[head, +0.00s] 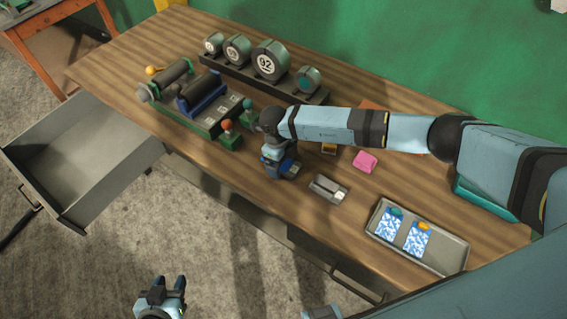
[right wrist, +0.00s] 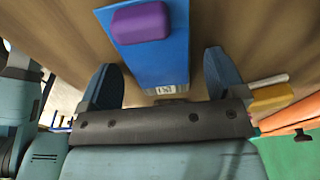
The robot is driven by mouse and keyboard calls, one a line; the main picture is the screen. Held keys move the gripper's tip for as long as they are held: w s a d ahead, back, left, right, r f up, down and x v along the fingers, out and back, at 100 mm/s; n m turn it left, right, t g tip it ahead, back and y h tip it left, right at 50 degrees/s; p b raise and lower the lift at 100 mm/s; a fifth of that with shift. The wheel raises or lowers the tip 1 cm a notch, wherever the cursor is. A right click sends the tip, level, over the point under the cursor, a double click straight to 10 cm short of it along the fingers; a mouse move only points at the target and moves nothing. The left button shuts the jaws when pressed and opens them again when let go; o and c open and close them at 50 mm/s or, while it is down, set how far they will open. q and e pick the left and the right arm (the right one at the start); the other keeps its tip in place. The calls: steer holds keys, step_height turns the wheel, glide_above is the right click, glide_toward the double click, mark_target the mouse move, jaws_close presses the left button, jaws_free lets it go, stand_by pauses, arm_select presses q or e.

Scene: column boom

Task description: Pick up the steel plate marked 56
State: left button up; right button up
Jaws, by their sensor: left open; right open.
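No marking that I can read as 56 shows in either view. Several small plates with pale labels (head: 209,123) sit on the green fixture at the left of the table; their marks are too small to read. My right gripper (head: 287,170) is low over the middle of the table, open. In the right wrist view its fingers (right wrist: 160,78) stand on either side of a blue block (right wrist: 160,60) with a purple top piece (right wrist: 139,23) and a small unreadable label (right wrist: 166,89). My left gripper (head: 167,287) is open and empty, off the table's front edge.
A rack of round discs (head: 270,60) stands at the back. A grey tray (head: 446,262) is at the right. An open drawer (head: 80,150) juts out at left.

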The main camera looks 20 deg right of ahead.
steer(key=shift+c, duration=0.2)
steer(key=c, duration=1.4)
